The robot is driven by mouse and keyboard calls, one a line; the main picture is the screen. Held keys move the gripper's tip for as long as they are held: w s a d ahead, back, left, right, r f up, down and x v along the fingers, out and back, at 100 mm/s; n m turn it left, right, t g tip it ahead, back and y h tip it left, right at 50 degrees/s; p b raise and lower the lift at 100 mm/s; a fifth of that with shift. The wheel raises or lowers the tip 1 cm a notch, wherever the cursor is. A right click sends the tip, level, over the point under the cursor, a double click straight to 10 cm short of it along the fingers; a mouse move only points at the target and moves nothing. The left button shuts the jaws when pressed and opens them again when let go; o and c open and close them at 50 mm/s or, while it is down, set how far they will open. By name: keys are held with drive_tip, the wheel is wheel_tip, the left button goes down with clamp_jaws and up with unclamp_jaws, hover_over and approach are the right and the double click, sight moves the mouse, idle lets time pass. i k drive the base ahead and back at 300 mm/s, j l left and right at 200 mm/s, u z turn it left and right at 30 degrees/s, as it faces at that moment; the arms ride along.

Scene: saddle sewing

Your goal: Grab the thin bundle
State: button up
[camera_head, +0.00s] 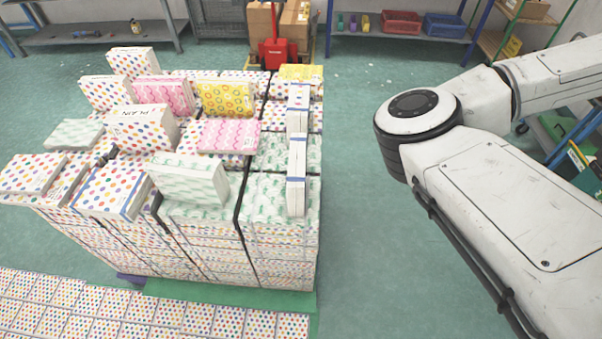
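Two narrow bundles stand near the right edge of the stacked pile. The nearer narrow bundle (296,187) is white and pale green with dark blue bands, upright on green-patterned packs. The farther narrow bundle (298,105) is white with coloured marks and a blue band, just behind it. I cannot tell which of these the task calls the thin bundle. My arm fills the right side, apart from the pile. My gripper is out of the picture, so whether it is open or shut does not show.
The pile (280,251) holds many patterned packs, some loose on top, including a white-green box (188,179) and a pink pack (229,136). A red pallet jack (277,50) with cartons and shelves stand behind. Green floor (365,225) right of the pile is clear.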

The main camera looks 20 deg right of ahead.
sight(295, 178)
drive_tip(key=i+j+u, duration=0.1)
drive_tip(key=i+u, duration=0.3)
drive_tip(key=i, duration=0.15)
drive_tip(key=i+l+u, duration=0.1)
drive_tip(key=i+u, duration=0.3)
drive_tip(key=i, duration=0.2)
